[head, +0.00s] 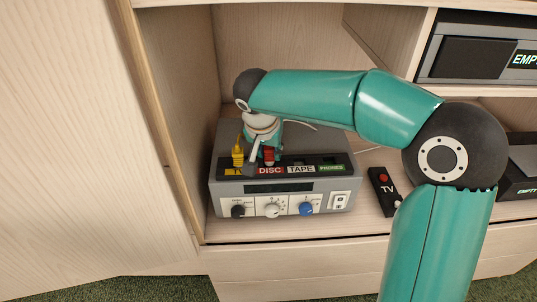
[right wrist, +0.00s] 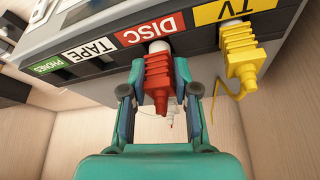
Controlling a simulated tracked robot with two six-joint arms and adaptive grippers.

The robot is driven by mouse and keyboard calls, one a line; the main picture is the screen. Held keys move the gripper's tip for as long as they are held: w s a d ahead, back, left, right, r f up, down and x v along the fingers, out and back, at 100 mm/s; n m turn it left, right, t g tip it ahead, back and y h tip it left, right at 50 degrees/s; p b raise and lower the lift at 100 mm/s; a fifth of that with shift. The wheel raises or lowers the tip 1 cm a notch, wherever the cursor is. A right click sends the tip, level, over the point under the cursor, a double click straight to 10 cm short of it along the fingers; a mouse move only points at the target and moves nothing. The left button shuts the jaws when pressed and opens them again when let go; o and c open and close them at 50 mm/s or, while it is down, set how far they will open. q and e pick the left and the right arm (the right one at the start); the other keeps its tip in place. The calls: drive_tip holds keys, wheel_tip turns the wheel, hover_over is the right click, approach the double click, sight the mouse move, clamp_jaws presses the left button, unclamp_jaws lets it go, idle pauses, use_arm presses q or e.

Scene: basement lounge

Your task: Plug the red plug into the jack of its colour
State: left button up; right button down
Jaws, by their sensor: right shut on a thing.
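The red plug (right wrist: 158,82) is between the two fingers of my right gripper (right wrist: 160,92), which is shut on it. Its pale tip meets the panel at the jack by the red DISC label (right wrist: 150,29); I cannot tell how deep it sits. In the head view the red plug (head: 268,155) shows just behind the DISC label, with my right gripper (head: 262,152) reaching down over the grey box (head: 225,187). My left gripper is not in view.
A yellow plug (right wrist: 239,50) sits in the jack beside the TV label (right wrist: 222,10). TAPE (head: 300,169) and PHONES (head: 331,168) labels are to the right in the head view. A TV remote (head: 382,190) lies right of the box. Cabinet walls close in the left side.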

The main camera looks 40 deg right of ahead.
sight(268, 150)
drive_tip(key=shift+f, duration=0.35)
drive_tip(key=shift+f, duration=0.2)
drive_tip(key=c, duration=0.9)
unclamp_jaws()
drive_tip(key=shift+r, duration=0.1)
drive_tip(key=shift+o, duration=0.2)
drive_tip(key=shift+r, duration=0.1)
drive_tip(key=shift+s+r, duration=0.1)
drive_tip(key=shift+r, duration=0.25)
drive_tip(key=p+v, duration=0.2)
drive_tip(key=v, duration=0.5)
